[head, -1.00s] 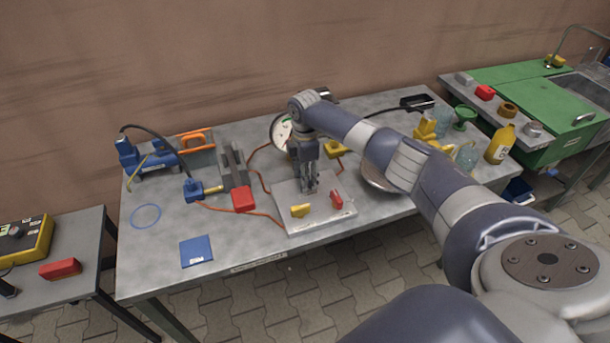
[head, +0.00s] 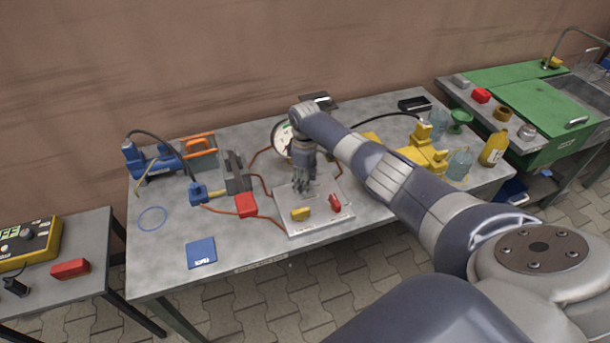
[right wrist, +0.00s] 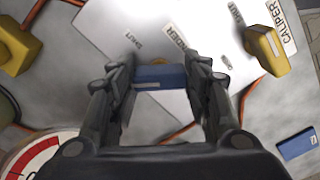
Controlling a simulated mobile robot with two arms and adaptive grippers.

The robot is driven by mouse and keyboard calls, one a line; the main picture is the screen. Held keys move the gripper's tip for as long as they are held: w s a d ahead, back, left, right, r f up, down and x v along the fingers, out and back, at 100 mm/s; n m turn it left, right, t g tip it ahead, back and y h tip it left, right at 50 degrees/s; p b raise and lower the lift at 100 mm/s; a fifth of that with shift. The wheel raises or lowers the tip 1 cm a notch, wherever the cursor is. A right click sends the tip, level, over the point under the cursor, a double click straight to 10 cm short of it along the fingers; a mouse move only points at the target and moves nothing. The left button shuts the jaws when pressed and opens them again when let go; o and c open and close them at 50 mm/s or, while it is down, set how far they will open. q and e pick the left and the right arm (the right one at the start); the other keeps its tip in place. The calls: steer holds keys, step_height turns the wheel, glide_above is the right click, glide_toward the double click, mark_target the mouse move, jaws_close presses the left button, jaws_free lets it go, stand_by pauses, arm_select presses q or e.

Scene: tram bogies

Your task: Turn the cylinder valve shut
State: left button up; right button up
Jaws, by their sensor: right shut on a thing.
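The cylinder valve's blue handle (right wrist: 160,76) lies between the fingers of my right gripper (right wrist: 163,85) in the right wrist view. The gripper is shut on it, with a finger at each end. In the head view the right gripper (head: 304,186) points down at the back left of the pale valve panel (head: 318,219) and hides the blue handle. In the right wrist view, partly readable labels, one reading SHUT, lie on the panel beyond the handle. My left gripper is not in view.
A yellow handle (head: 301,214) and a red handle (head: 335,203) stand on the panel's front part. A round gauge (head: 282,137) stands behind the gripper. Orange hoses run left to a red block (head: 245,205). Yellow parts (head: 425,152) lie right, under and beside my arm. The table's front left is mostly clear.

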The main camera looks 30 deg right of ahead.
steer(key=m+p, duration=0.2)
steer(key=m, duration=0.3)
steer(key=shift+m, duration=0.3)
steer(key=shift+m+p, duration=0.9)
steer(key=shift+m, duration=1.4)
steer(key=o, duration=1.1)
steer(key=shift+c, duration=0.2)
step_height(320, 180, up, 12)
